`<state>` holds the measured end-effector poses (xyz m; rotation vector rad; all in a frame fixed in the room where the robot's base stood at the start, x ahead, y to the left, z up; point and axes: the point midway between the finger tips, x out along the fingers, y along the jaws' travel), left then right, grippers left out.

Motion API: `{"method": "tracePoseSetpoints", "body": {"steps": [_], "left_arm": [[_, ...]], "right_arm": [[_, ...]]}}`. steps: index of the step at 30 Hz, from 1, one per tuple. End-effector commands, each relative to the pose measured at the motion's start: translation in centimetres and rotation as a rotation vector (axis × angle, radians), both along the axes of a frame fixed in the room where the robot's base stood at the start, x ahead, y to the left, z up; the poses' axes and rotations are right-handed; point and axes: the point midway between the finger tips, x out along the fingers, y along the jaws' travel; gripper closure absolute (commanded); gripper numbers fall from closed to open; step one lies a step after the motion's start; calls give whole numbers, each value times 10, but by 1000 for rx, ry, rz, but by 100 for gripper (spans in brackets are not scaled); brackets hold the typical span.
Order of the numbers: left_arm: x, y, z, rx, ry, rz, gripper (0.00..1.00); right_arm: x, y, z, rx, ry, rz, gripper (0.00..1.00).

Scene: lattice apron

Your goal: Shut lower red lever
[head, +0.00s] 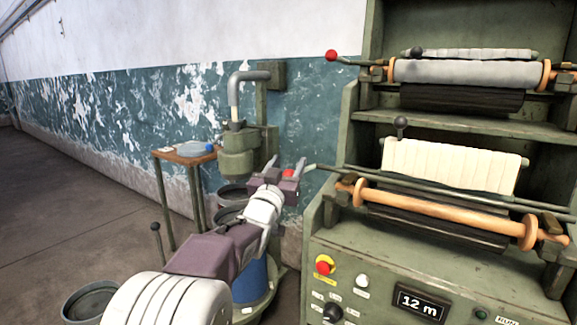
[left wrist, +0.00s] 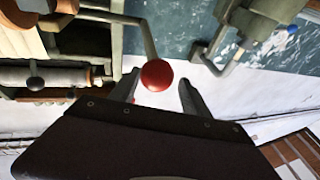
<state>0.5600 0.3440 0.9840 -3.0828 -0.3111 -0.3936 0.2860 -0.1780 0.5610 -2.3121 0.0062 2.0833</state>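The lower red lever (head: 330,170) is a dark rod coming left out of the machine's lower roller unit, with a red ball knob (head: 288,173) at its end. My left gripper (head: 286,176) is at this knob. In the left wrist view the red knob (left wrist: 156,75) sits between the tips of my left gripper (left wrist: 157,88), with a visible gap on both sides. The fingers are apart and not closed on it. The upper lever's red knob (head: 331,56) stands higher, at the upper roller unit. My right gripper is not in view.
The green machine (head: 335,248) fills the right, with rollers and a front panel with a red button (head: 324,265). A green pump-like device (head: 245,150) stands behind my left arm. A small table (head: 185,154) and a bucket (head: 90,302) are at left. Floor at far left is clear.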

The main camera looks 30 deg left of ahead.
Motion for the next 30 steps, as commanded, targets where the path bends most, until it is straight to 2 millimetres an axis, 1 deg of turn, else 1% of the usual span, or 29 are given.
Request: {"method": "tracePoseSetpoints", "body": {"steps": [4, 6, 8, 15, 18, 21, 24, 30], "left_arm": [[-2, -1, -1, 0, 1, -2, 45], [-7, -2, -2, 1, 2, -1, 45], [-16, -4, -3, 1, 1, -1, 45], [-59, -11, -14, 2, 0, 1, 45], [-73, -13, -18, 0, 1, 3, 45], [-83, -15, -21, 0, 1, 3, 45], [-87, -16, -23, 0, 1, 2, 45], [-87, -17, -23, 0, 1, 2, 45]], "right_arm": [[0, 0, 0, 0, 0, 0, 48], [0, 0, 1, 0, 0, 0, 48], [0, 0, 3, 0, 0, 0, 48], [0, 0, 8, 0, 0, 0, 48], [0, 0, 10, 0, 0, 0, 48], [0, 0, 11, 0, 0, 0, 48], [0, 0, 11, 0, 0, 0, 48], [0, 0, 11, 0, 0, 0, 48]]}}
